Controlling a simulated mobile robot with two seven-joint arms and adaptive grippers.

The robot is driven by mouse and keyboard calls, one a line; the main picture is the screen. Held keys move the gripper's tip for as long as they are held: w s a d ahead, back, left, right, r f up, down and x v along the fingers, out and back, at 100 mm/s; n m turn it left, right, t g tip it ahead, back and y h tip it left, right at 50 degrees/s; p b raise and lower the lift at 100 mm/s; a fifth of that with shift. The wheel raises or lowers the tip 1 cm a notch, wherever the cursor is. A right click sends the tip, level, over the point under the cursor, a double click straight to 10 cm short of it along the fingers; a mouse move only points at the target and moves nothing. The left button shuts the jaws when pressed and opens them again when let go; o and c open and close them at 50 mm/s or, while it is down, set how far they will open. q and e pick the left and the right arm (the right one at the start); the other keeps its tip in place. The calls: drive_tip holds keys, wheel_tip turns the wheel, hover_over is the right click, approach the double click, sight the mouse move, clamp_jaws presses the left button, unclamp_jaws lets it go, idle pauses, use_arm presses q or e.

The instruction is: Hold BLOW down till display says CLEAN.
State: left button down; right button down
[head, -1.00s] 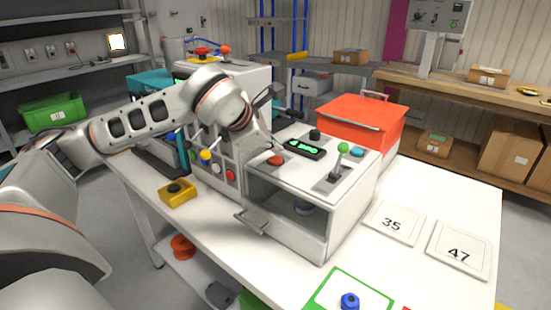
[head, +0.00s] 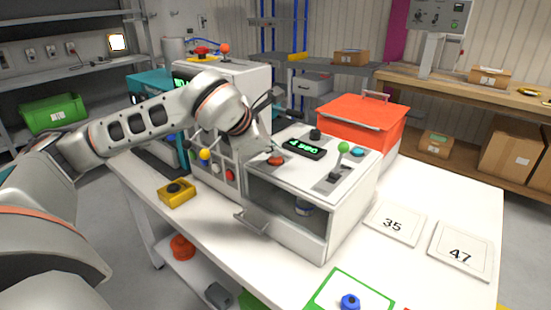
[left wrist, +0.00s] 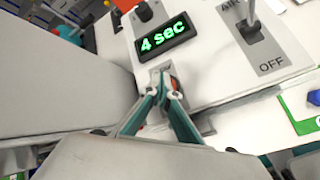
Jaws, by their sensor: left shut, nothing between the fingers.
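A white machine (head: 300,178) stands on the table, with an open front. The display (head: 304,148) on its top is lit green; in the left wrist view it (left wrist: 165,38) reads "4 sec". An orange-red button (head: 276,160) sits beside the display, and no BLOW label is readable. My left gripper (left wrist: 171,92) is shut and empty, pointing down with its fingertips at this button and hiding most of it; whether the button is pressed in cannot be told. A green-knobbed lever (head: 342,150) stands on a plate marked AIR and OFF in the wrist view.
A black knob (head: 315,134) and a blue button (head: 357,152) are also on the machine's top. An orange box (head: 362,125) stands behind. A yellow block (head: 177,194) sits at the left edge.

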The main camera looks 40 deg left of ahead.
use_arm(q)
drive_tip(key=shift+f, duration=0.4)
idle(0.9)
idle(1.4)
idle(1.2)
drive_tip(key=shift+r, duration=0.1)
idle(1.5)
drive_tip(key=shift+r+p, duration=0.5)
drive_tip(key=shift+r, duration=0.3)
drive_tip(key=shift+r, duration=0.15)
